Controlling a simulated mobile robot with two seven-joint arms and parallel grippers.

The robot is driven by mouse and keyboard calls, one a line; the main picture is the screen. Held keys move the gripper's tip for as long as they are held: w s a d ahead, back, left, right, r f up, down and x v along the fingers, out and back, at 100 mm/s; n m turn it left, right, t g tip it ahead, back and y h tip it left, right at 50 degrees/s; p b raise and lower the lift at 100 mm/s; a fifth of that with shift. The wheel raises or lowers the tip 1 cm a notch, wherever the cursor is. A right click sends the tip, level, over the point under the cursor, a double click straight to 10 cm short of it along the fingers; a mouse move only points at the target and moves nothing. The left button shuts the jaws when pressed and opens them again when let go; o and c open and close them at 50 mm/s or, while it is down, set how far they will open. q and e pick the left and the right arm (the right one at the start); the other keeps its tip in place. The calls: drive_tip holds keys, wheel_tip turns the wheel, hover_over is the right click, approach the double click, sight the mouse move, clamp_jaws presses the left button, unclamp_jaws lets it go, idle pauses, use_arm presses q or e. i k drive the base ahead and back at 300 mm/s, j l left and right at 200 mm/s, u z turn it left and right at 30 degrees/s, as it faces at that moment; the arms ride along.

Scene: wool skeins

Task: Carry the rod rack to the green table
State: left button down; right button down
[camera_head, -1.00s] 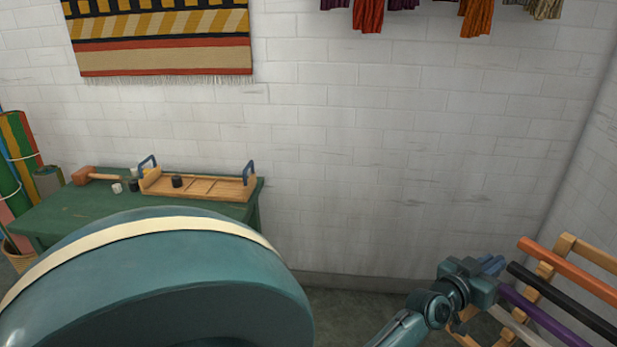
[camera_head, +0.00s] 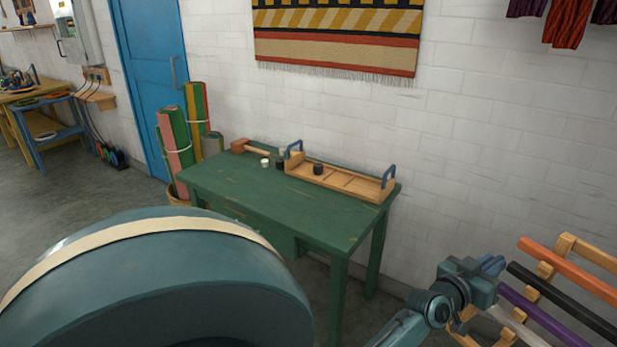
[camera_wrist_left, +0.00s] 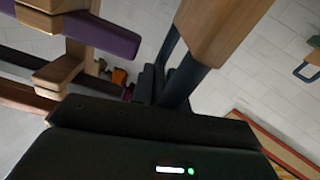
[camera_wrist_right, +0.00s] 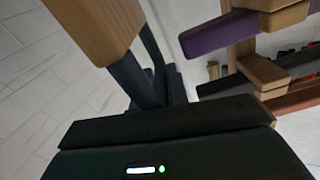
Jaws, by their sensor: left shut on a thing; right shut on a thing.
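The rod rack (camera_head: 566,247) is at the lower right of the head view, a wooden frame with orange, black, purple and pale rods, cut off by the picture edge. My left gripper (camera_head: 490,266) is at its near left side; in the left wrist view its dark fingers (camera_wrist_left: 158,84) are shut on a part of the rack beside a wooden piece. My right gripper (camera_wrist_right: 158,84) is shut on the rack in the right wrist view; it is outside the head view. The exact gripped parts are hard to see. The green table (camera_head: 235,193) stands against the wall, apart from the rack.
A wooden tray (camera_head: 345,182) with blue handles, a mallet (camera_head: 250,147) and small pots occupy the table's back. Its front is bare. Rolled textiles (camera_head: 175,153) stand left of it, near a blue door (camera_head: 150,70). My large rounded body part hides the floor in front.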

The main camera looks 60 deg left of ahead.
sight(265, 191)
drive_tip(key=u, duration=0.8)
drive_tip(key=i+j, duration=0.1)
drive_tip(key=j, duration=0.4)
drive_tip(key=i+j, duration=0.1)
drive_tip(key=j, duration=0.35)
drive_tip(key=i+j, duration=0.1)
drive_tip(key=j, duration=0.4)
drive_tip(key=i+j, duration=0.1)
drive_tip(key=j, duration=0.35)
drive_tip(key=i+j, duration=0.1)
drive_tip(key=j, duration=0.4)
drive_tip(key=i+j, duration=0.1)
drive_tip(key=j, duration=0.4)
drive_tip(key=i+j, duration=0.1)
drive_tip(key=j, duration=0.35)
drive_tip(key=i+j, duration=0.1)
drive_tip(key=j, duration=0.4)
drive_tip(key=u, duration=0.05)
